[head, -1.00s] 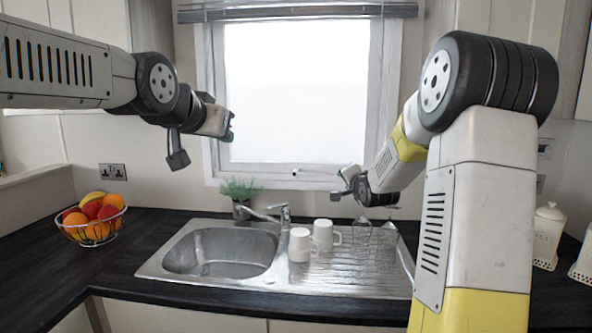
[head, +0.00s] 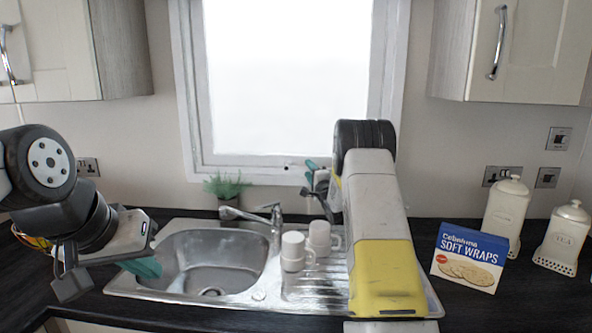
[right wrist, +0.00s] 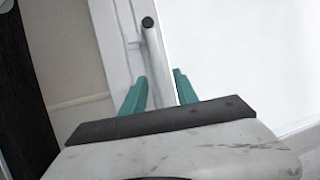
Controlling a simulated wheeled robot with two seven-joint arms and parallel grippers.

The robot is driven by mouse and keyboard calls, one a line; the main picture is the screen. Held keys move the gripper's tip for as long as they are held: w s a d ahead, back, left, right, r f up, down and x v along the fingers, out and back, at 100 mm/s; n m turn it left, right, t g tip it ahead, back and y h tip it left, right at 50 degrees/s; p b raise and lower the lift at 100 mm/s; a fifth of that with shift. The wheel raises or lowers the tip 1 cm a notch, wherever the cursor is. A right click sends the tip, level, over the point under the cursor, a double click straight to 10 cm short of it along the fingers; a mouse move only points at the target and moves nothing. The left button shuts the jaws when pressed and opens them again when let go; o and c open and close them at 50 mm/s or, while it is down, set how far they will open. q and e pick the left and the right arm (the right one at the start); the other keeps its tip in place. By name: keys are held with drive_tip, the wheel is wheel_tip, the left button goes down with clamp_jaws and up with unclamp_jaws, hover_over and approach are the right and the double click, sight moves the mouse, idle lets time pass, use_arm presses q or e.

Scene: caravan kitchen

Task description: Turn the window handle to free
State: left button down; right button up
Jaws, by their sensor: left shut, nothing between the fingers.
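The window handle (right wrist: 155,55) is a slim pale bar with a black round end, mounted on the white window frame (right wrist: 118,40) in the right wrist view. My right gripper (right wrist: 160,90) is open, with one teal finger on each side of the handle's near part. I cannot tell whether either finger touches it. In the head view my right gripper (head: 314,167) is at the bottom rail of the window (head: 290,90), and the handle is not clearly visible there. My left gripper (head: 143,268) is shut and empty, low over the left of the sink.
Below the window are a plant (head: 226,186), the tap (head: 255,212), white mugs (head: 295,251) and the sink (head: 150,285). A soft wraps box (head: 468,257) and white canisters (head: 507,215) stand at right. Wall cupboards (head: 520,50) flank the window.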

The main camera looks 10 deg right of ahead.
drive_tip(key=shift+x, duration=0.8)
clamp_jaws()
idle(0.9)
